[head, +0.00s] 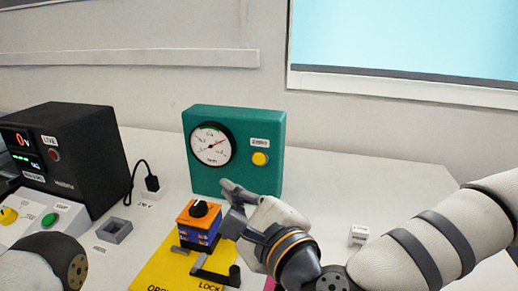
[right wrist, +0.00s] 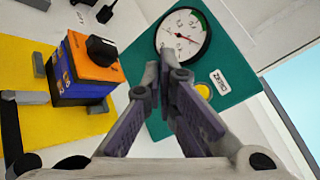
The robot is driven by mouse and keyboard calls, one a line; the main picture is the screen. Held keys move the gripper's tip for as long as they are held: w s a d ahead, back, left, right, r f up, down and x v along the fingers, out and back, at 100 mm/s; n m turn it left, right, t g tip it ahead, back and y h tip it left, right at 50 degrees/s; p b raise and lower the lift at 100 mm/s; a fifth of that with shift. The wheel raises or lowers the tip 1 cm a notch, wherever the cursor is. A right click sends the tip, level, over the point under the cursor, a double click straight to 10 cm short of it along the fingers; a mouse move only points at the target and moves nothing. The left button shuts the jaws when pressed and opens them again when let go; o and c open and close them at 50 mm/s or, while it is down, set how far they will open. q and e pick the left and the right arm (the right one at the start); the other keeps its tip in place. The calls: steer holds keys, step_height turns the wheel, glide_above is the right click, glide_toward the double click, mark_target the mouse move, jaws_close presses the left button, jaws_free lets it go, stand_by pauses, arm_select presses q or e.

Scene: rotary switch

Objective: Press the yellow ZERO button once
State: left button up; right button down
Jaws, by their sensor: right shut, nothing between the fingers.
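The yellow ZERO button (head: 260,158) sits on the right part of the front of a teal gauge box (head: 234,125), below a small white label. In the right wrist view the button (right wrist: 203,91) shows just right of my fingers, beside the ZERO label (right wrist: 219,82). My right gripper (head: 228,188) is shut and empty, in front of the box's lower front, below and left of the button in the head view. Its fingertips (right wrist: 166,72) overlap the box in the wrist view; I cannot tell whether they touch it. My left gripper is not in view.
The orange-and-blue rotary switch (head: 200,222) with a black knob stands on a yellow plate (head: 160,265), close left of my right gripper. A black meter box (head: 85,150) stands at the left. A small white block (head: 358,235) lies right. The table's right back is clear.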

mark_target(259, 159)
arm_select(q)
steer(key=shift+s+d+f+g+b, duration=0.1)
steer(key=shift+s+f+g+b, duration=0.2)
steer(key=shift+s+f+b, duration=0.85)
arm_select(e)
steer(key=shift+w+d+r, duration=0.1)
steer(key=shift+w+d, duration=0.4)
steer(key=shift+w, duration=0.8)
steer(key=shift+w+d+r, duration=0.1)
steer(key=shift+w+d, duration=0.45)
steer(key=shift+w, duration=0.8)
steer(key=shift+w+d, duration=0.5)
steer(key=shift+w, duration=0.8)
steer(key=shift+w, duration=0.1)
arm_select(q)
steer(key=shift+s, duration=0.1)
arm_select(e)
steer(key=shift+w+d, duration=0.15)
steer(key=shift+w, duration=0.15)
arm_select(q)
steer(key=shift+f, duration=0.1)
arm_select(e)
steer(key=shift+w+d, duration=0.15)
steer(key=shift+w, duration=0.3)
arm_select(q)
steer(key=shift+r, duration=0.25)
arm_select(e)
steer(key=shift+s+a, duration=0.25)
steer(key=shift+s, duration=0.6)
